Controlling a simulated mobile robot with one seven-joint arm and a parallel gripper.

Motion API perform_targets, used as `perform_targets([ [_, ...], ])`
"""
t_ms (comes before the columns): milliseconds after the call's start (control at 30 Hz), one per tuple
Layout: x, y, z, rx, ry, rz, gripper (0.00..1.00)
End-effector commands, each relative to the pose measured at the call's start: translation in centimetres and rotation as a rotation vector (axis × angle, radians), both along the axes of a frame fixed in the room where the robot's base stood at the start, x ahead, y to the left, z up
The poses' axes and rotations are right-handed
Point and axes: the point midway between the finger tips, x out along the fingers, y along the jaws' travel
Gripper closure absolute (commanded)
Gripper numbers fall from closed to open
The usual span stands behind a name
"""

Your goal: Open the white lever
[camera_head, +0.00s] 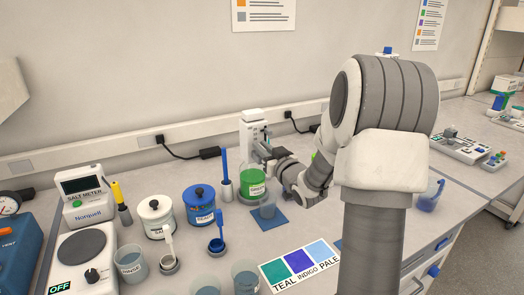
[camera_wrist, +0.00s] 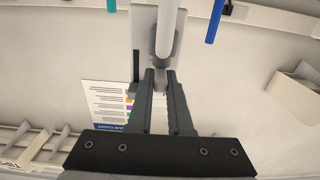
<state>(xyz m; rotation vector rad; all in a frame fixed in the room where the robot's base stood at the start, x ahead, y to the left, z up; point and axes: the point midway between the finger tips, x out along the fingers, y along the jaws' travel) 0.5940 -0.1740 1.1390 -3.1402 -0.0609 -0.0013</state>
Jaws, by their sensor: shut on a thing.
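A white upright dispenser (camera_head: 251,123) stands at the back of the bench, above a container of green liquid (camera_head: 252,183). My gripper (camera_head: 262,153) reaches the dispenser's front from the right. In the wrist view my gripper (camera_wrist: 160,80) has its two dark fingers close together, with a small pale piece, the white lever (camera_wrist: 160,76), between the tips. A white tube-like part (camera_wrist: 167,30) lies just beyond the fingertips. The lever is too small to make out in the head view, and my fingers partly hide it in the wrist view.
Blue-lidded (camera_head: 199,204) and white-lidded jars (camera_head: 155,216) stand to the left. A colour card (camera_head: 300,268) lies in front. A power cable (camera_head: 180,152) runs along the wall.

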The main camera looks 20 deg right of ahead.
Motion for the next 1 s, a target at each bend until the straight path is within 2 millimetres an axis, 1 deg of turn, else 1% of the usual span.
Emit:
perform_targets([
  [367, 0.1, 0.0, 0.2, -0.002, -0.004, 0.013, 1.0],
  [400, 0.1, 0.0, 0.2, -0.002, -0.004, 0.012, 0.77],
  [533, 0.0, 0.0, 0.2, -0.001, -0.002, 0.012, 0.53],
  [867, -0.1, 0.0, 0.1, -0.001, 0.0, 0.01, 0.53],
  [967, -0.9, -0.1, 0.0, -0.002, 0.001, 0.01, 0.53],
  [1000, -1.4, -0.2, 0.1, -0.002, 0.001, 0.009, 0.53],
])
